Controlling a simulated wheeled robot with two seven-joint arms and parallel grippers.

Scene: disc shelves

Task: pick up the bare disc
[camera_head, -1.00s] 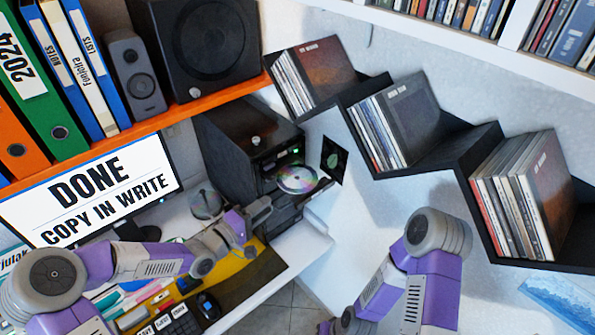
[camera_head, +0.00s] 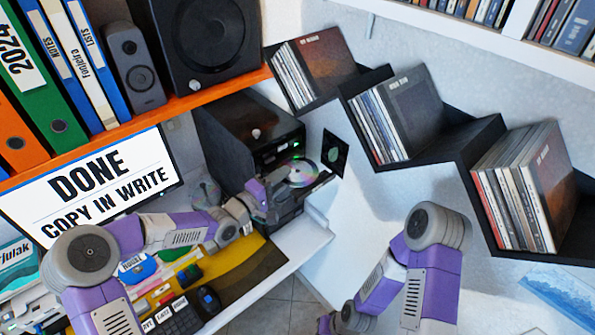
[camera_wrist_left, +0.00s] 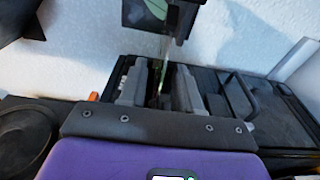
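A bare shiny disc (camera_head: 301,172) lies on the out-slid tray at the front of the black disc-copier tower (camera_head: 250,135). My left gripper (camera_head: 268,196) is just left of the disc, at the tray's near side, in the head view. In the left wrist view my left gripper's two grey fingers (camera_wrist_left: 158,88) stand apart, with a thin, bright greenish edge (camera_wrist_left: 161,72) showing in the gap. It may be the disc seen edge-on; contact cannot be made out. My right arm shows at the lower right, but its gripper is out of frame or too hidden to read.
A monitor (camera_head: 95,185) reads "DONE COPY IN WRITE". Another clear disc (camera_head: 206,193) is beside the tower. A stepped black shelf (camera_head: 440,150) with record sleeves runs along the wall. A black square with a green disc shape (camera_head: 335,153) is behind the tray.

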